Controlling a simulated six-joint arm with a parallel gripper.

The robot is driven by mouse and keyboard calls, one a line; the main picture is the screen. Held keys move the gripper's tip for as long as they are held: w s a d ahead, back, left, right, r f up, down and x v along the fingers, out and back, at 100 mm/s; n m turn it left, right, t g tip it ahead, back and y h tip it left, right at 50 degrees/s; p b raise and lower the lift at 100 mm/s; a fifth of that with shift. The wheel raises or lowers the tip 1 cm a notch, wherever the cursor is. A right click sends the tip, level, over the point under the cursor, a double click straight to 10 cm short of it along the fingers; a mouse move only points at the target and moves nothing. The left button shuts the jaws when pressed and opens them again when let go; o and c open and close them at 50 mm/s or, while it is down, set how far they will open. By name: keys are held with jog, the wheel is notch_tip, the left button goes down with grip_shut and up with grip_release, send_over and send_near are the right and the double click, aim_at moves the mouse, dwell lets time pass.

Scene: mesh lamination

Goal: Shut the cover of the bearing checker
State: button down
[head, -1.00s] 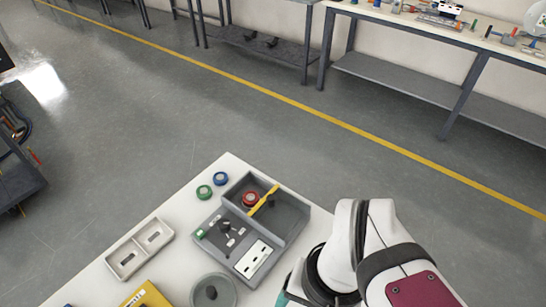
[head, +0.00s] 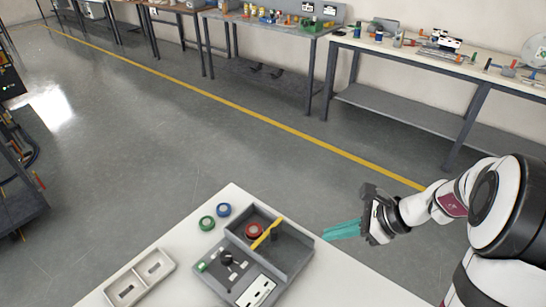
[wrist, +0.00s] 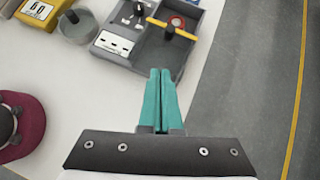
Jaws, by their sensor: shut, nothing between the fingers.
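The bearing checker (head: 243,271) is a grey box with a control panel and an open-topped compartment (head: 292,258) at the back right. A red ring-shaped part (head: 253,230) sits in the compartment, and a yellow bar (head: 267,235) slants across it. I cannot make out a separate cover. The checker also shows at the top of the wrist view (wrist: 124,51). My gripper (head: 326,232) has teal fingers, shut and empty, pointing left just right of the compartment's right corner. In the wrist view the fingertips (wrist: 160,70) appear just below the compartment's near edge; the exact gap is unclear.
A green ring (head: 207,223) and a blue ring (head: 224,210) lie behind the checker. A pale two-slot tray (head: 128,293) is at left. A grey round dish (wrist: 76,28) and yellow device (wrist: 38,12) stand beside the checker. The white table right of it is clear.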

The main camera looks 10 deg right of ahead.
jog(key=d+f, duration=0.1)
send_near(278, 236)
jog(key=shift+m, duration=0.4)
notch_tip(278, 236, down, 4)
jog(key=shift+s+f, duration=0.15)
jog(key=shift+w+a, duration=0.35)
jog(key=shift+a, duration=0.25)
jog(key=shift+w+a, duration=0.35)
jog(key=shift+a, duration=0.25)
jog(key=shift+w+a, duration=0.35)
jog(key=shift+a, duration=0.25)
jog(key=w+a, duration=0.7)
jog(key=shift+w+a, duration=0.25)
jog(key=shift+w, duration=0.05)
jog(key=shift+w+a, duration=0.15)
jog(key=shift+a, duration=0.1)
